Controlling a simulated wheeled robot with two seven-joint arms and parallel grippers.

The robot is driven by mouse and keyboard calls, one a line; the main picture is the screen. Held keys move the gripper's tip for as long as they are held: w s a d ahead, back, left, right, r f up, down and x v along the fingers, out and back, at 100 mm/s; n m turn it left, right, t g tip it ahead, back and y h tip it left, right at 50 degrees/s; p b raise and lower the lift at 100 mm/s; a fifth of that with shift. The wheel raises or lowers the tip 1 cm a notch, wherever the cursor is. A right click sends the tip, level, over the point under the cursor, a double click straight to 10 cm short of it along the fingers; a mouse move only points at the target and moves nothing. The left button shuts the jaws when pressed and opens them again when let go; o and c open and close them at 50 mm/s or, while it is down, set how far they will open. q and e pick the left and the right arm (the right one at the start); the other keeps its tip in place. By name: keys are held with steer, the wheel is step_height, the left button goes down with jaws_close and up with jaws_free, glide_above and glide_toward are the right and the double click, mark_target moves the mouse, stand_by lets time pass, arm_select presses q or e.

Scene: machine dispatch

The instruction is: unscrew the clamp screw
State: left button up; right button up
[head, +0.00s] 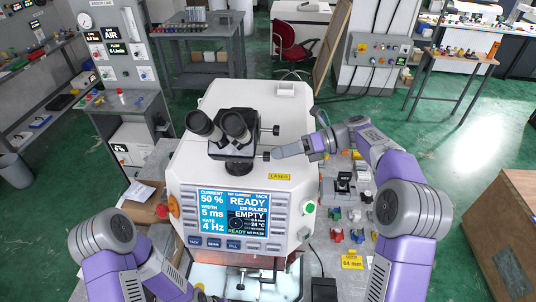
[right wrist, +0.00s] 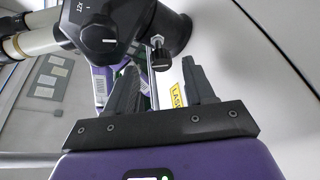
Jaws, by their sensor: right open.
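A binocular microscope head (head: 235,128) stands on top of the white laser welder (head: 290,110). Two small dark knobs stick out from its right side: an upper one (head: 276,130) and a lower one (head: 266,156) near its base. I cannot tell for sure which is the clamp screw. My right gripper (head: 274,154) is at the lower knob, coming from the right. In the right wrist view, a black ribbed knob (right wrist: 160,57) on a metal shaft shows just beyond the gap between my open fingers (right wrist: 160,78). My left gripper is out of view.
The welder's screen (head: 232,213) reads READY and EMPTY. A yellow LASER label (head: 279,177) lies near the microscope base. Small parts and fixtures crowd the bench (head: 330,190) right of the welder. The welder's top has bare room around the microscope.

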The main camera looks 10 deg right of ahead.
mark_target(267, 157)
steer(key=shift+x, duration=2.3)
steer(key=shift+c, duration=0.5)
jaws_close()
